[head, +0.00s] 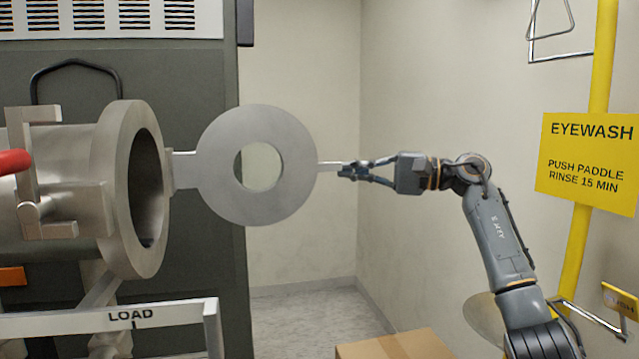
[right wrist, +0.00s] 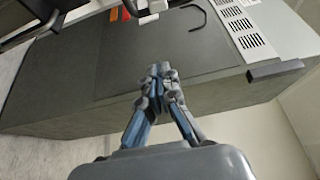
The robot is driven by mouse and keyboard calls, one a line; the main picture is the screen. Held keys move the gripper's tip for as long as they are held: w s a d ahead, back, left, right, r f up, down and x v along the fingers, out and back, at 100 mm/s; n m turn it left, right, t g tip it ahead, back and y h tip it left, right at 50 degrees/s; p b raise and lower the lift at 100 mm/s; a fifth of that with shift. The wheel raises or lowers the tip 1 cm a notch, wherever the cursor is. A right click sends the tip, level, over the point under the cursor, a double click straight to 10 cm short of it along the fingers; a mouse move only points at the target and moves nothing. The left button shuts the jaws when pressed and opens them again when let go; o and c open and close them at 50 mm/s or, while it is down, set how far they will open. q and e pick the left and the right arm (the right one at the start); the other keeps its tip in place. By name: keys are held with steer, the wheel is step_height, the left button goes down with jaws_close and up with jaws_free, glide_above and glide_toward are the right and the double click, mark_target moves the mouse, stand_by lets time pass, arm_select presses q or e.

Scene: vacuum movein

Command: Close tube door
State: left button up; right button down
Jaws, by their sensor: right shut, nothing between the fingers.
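The tube (head: 55,215) is a wide metal cylinder with a thick flange (head: 115,220) at the left of the head view, its dark mouth facing right. The tube door (head: 215,175) is a grey metal disc with a round hole, joined to a hinge arm at the flange. It stands swung open, clear of the mouth.
A dark grey cabinet (head: 190,100) stands behind the tube. A white LOAD frame (head: 110,320) is below the tube. A yellow eyewash post and sign (head: 588,160) stand at right. A cardboard box (head: 400,345) is at the bottom. Open floor lies behind the door.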

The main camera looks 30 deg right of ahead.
mark_target(307, 172)
steer(key=p+x, duration=0.5)
steer(key=x, duration=0.5)
steer(key=s, duration=0.2)
steer(key=s+a, duration=0.1)
steer(key=s, duration=0.1)
steer(key=shift+s+a+r, duration=0.1)
steer(key=shift+a, duration=0.1)
steer(key=shift+d, duration=0.1)
